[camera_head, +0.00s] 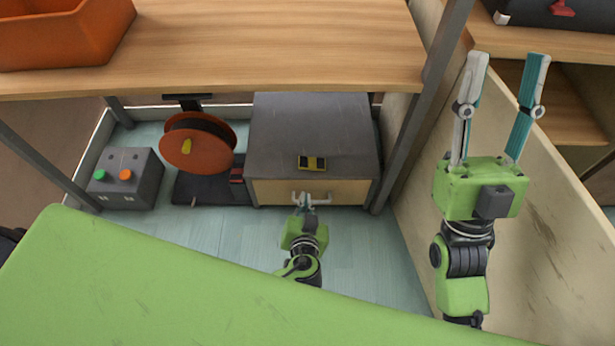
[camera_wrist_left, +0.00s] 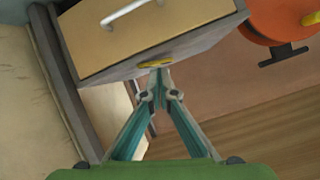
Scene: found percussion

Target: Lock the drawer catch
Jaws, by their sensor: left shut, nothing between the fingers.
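The drawer (camera_head: 345,191) has a tan front with a pale bar handle (camera_head: 322,202) and sits in a grey-topped cabinet (camera_head: 315,125) under the wooden table. A small yellow-and-black catch (camera_head: 312,162) lies on the cabinet top near its front edge. In the left wrist view the yellow catch (camera_wrist_left: 155,64) shows at the cabinet's edge, just beyond the fingertips; I cannot tell whether they touch it. My left gripper (camera_head: 305,200) is shut and empty, in front of the drawer, partly covering the handle. My right gripper (camera_head: 508,62) is open and empty, raised at the right.
A wooden table (camera_head: 270,45) with an orange bin (camera_head: 60,35) overhangs the cabinet. An orange reel (camera_head: 200,150) and a grey button box (camera_head: 125,180) stand to the left. A table leg (camera_head: 425,110) and a pale panel (camera_head: 550,200) bound the right side.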

